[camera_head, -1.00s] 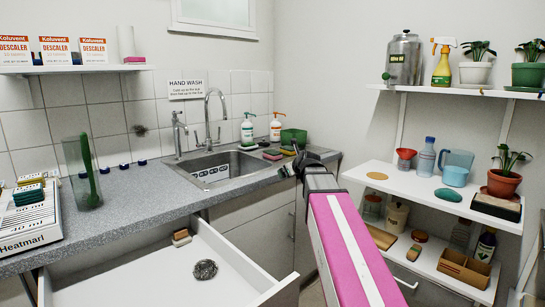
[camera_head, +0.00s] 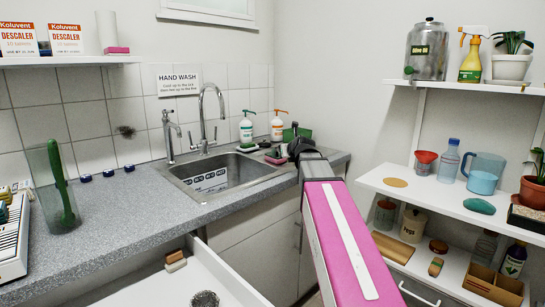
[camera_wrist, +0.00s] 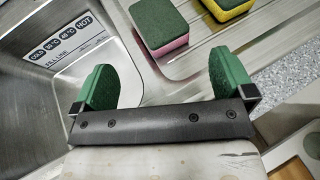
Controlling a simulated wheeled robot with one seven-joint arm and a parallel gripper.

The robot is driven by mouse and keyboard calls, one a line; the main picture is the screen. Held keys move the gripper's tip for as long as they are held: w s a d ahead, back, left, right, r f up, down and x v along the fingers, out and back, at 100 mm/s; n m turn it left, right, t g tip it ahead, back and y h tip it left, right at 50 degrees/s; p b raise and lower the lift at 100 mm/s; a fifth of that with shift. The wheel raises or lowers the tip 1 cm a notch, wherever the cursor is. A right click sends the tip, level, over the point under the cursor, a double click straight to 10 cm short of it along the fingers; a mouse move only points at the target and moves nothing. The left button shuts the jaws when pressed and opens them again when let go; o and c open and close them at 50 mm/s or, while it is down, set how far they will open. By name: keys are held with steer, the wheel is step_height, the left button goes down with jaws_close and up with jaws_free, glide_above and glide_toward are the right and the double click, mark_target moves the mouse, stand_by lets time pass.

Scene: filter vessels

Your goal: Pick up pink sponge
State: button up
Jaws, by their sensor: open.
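A pink sponge with a dark green top (camera_wrist: 160,25) lies on the ribbed steel drainboard beside the sink basin in the wrist view. In the head view a pink sponge (camera_head: 275,160) shows at the sink's right end, just left of my gripper. My gripper (camera_wrist: 164,75) is open and empty, its two green fingertips spread wide. The sponge lies ahead of the fingertips in the wrist view, apart from them. In the head view my gripper (camera_head: 300,148) is a dark shape at the sink's right end and its fingertips are hard to make out.
A yellow sponge with a green top (camera_wrist: 228,10) lies close right of the pink one. The sink basin (camera_head: 215,180) is left of my gripper. Two pump bottles (camera_head: 246,129) and a green container (camera_head: 297,134) stand behind. An open drawer (camera_head: 225,270) juts out in front.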

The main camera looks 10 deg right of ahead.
steer(key=x, duration=0.5)
steer(key=shift+w, duration=0.15)
steer(key=shift+f+x, duration=0.2)
steer(key=shift+x, duration=2.8)
steer(key=shift+c, duration=0.3)
steer(key=c, duration=0.9)
